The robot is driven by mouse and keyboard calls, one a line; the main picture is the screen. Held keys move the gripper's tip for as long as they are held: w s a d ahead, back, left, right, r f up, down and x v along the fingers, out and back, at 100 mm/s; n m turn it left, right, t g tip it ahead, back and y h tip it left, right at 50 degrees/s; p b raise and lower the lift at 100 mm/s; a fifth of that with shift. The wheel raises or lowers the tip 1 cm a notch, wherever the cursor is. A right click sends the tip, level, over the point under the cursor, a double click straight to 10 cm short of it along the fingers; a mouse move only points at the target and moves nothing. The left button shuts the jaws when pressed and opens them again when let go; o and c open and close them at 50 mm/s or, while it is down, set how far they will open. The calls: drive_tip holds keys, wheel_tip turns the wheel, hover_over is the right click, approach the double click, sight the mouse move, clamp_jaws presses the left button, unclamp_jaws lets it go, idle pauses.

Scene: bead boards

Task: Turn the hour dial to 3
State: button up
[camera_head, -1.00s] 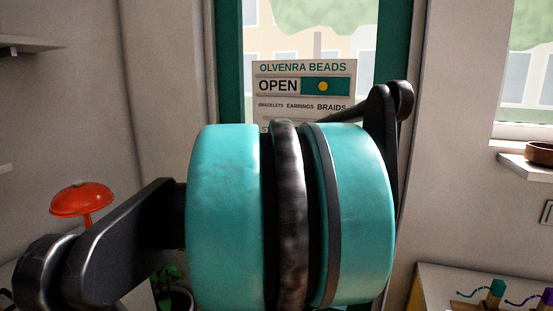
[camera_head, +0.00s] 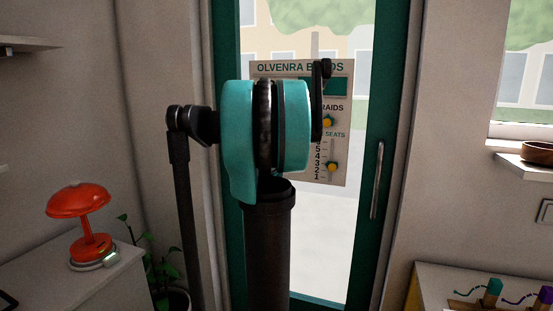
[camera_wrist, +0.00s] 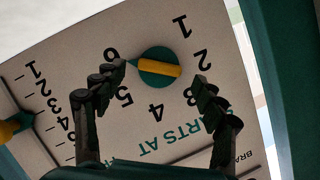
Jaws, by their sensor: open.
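The hour dial (camera_wrist: 158,60) is a round teal knob with a yellow pointer bar, on the grey sign (camera_wrist: 70,60) hung on the glass door. Numbers 1 to 6 ring it; the sign appears turned in the wrist view. The bar's narrow end appears to point at 6, its blunt end between 2 and 3. My gripper (camera_wrist: 162,78) is open, one dark finger beside the 6 and one by the 2 and 3, the dial between them. Contact cannot be told. In the head view the dial (camera_head: 327,122) is partly visible past my arm, which hides much of the sign.
A seats slider with a yellow knob (camera_head: 331,167) sits below the dial, with its own number scale. The door has a long handle (camera_head: 376,180) at right. A red lamp (camera_head: 80,202) and a plant (camera_head: 160,268) stand left; a bead table (camera_head: 440,275) is lower right.

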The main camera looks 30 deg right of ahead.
drive_tip(key=shift+x, duration=1.2)
drive_tip(key=c, duration=1.2)
drive_tip(key=shift+o, duration=0.2)
